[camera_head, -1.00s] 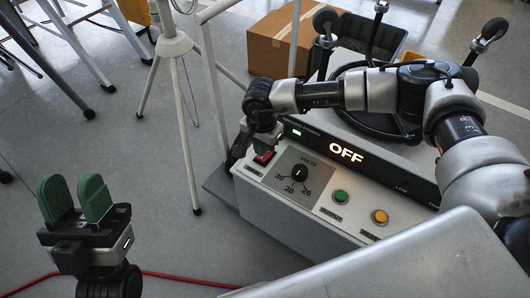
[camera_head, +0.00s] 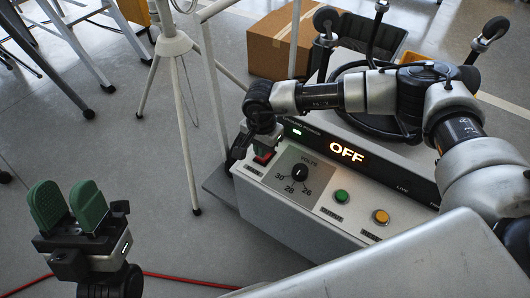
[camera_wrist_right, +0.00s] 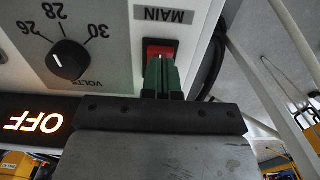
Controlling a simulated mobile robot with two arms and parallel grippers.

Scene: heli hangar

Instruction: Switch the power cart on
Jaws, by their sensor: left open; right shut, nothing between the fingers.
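The power cart (camera_head: 300,226) stands at the right of the head view, its display (camera_head: 347,152) reading OFF. Its panel has a volts knob (camera_head: 299,173), a green button (camera_head: 341,196), a yellow button (camera_head: 381,217) and a red MAIN switch (camera_head: 263,156). My right gripper (camera_wrist_right: 162,62) is shut and empty, its green fingertips at the lower edge of the red switch (camera_wrist_right: 161,46) in the wrist view; whether they touch it I cannot tell. In the head view the right wrist partly hides the switch. My left gripper (camera_head: 68,206) is open and empty over the floor, away from the cart.
A cardboard box (camera_head: 276,45) is behind the cart. A white tripod stand (camera_head: 172,45) and a white upright frame are left of it. Black cable (camera_head: 350,75) lies on the cart top. A red line (camera_head: 180,278) runs along the floor.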

